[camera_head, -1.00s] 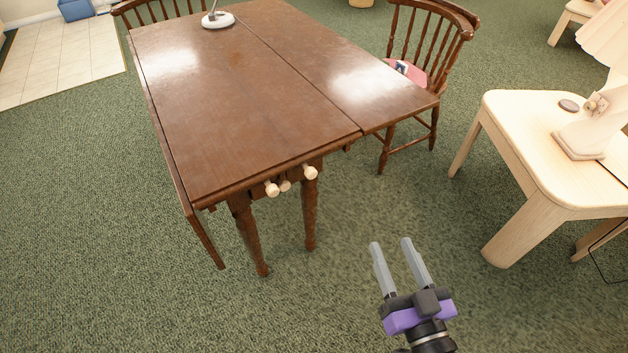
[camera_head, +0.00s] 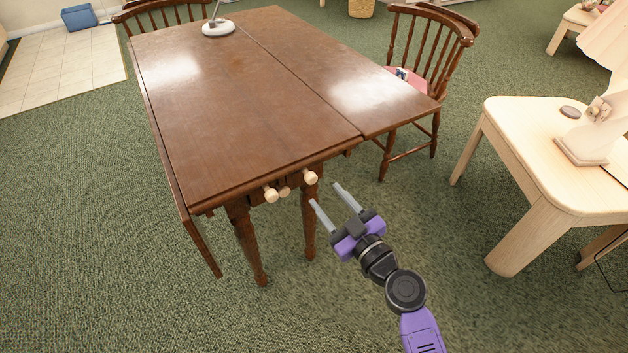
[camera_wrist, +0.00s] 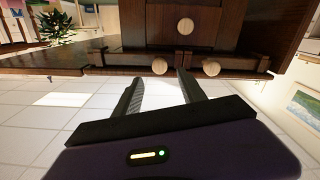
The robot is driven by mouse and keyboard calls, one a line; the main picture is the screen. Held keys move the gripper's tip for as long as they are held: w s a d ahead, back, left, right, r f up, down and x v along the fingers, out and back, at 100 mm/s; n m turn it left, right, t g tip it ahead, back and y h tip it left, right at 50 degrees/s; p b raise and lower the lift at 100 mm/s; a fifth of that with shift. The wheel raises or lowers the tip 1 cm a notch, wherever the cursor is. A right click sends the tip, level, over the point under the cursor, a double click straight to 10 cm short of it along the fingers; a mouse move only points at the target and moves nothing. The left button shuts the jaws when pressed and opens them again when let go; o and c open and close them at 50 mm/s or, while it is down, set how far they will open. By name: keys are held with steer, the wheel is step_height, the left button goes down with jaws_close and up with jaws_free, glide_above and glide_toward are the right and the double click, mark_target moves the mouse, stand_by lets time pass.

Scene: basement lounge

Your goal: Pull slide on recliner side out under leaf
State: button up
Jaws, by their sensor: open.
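The brown drop-leaf table (camera_head: 230,110) has its right leaf (camera_head: 385,95) level with the top and its left leaf (camera_head: 172,160) hanging down. Its near end carries a left knob (camera_head: 271,194), a middle knob (camera_head: 285,191) and a right knob (camera_head: 310,177), all pale wood. My gripper (camera_head: 325,194) is open and empty, just right of the right knob, apart from it. The wrist view appears upside down. There, one knob (camera_wrist: 160,67) lines up between my open fingertips (camera_wrist: 158,80), and another knob (camera_wrist: 211,68) sits to its right. No recliner is identifiable.
A pale side table (camera_head: 530,165) with a lamp (camera_head: 590,140) stands at the right. A wooden chair (camera_head: 425,60) is by the raised leaf, and table legs (camera_head: 310,225) stand below the knobs. Green carpet in front is clear. A white-based lamp (camera_head: 218,28) stands on the table.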

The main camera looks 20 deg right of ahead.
mark_target(313, 181)
steer(key=x, duration=0.7)
steer(key=shift+s+p, duration=0.1)
steer(key=shift+p, duration=0.3)
steer(key=shift+c, duration=0.2)
jaws_close()
stand_by(0.8)
